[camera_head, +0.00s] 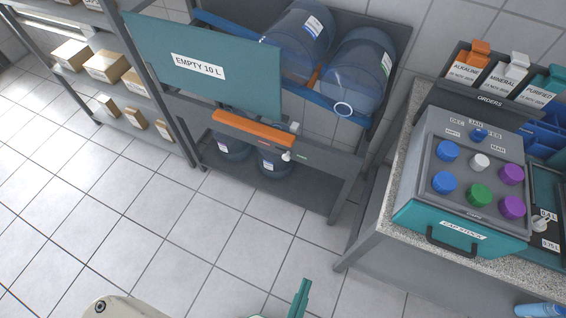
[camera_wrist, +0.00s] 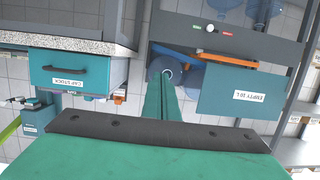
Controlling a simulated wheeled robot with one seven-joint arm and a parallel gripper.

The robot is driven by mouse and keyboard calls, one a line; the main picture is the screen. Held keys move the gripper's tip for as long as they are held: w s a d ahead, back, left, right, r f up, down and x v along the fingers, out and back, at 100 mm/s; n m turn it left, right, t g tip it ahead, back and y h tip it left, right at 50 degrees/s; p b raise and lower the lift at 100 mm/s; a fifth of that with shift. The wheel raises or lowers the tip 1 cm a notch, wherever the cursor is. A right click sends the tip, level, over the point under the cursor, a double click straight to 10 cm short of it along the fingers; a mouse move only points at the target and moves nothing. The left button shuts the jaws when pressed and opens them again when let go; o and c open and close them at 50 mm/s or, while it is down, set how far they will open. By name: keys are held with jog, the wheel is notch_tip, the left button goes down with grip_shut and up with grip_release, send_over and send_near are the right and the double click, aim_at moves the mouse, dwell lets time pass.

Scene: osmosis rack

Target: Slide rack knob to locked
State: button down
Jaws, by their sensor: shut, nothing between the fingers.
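The rack knob (camera_head: 287,156) is small and white. In the wrist view the knob (camera_wrist: 210,28) shows on the beam near the top, beside the red mark. My gripper (camera_head: 304,284) is at the bottom of the head view, well apart from the knob. In the wrist view its teal fingers (camera_wrist: 165,82) are together with nothing held. Most of the gripper is cut off in the head view.
A teal "EMPTY 10 L" panel (camera_head: 205,68) and an orange bar (camera_head: 253,129) are on the rack front. Large blue bottles (camera_head: 355,75) lie above. A counter with a teal "CAP STOCK" box (camera_head: 455,232) stands right. The tiled floor before the rack is clear.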

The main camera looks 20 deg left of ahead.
jog(key=w+f+m+g+y, duration=0.2)
jog(key=w+f+m, duration=0.3)
jog(key=w+f, duration=1)
jog(key=w+a+m+y, duration=0.1)
jog(key=w+a, duration=0.2)
jog(key=w, duration=0.3)
jog(key=w+a+m+y, duration=0.1)
jog(key=w+a+y, duration=0.1)
jog(key=w+a, duration=0.2)
jog(key=w+a+g+y, duration=0.1)
jog(key=w+a, duration=0.3)
jog(key=w, duration=0.6)
jog(key=shift+w+f+m+y, duration=0.25)
jog(key=shift+m+y, duration=0.15)
jog(key=shift+y, duration=0.3)
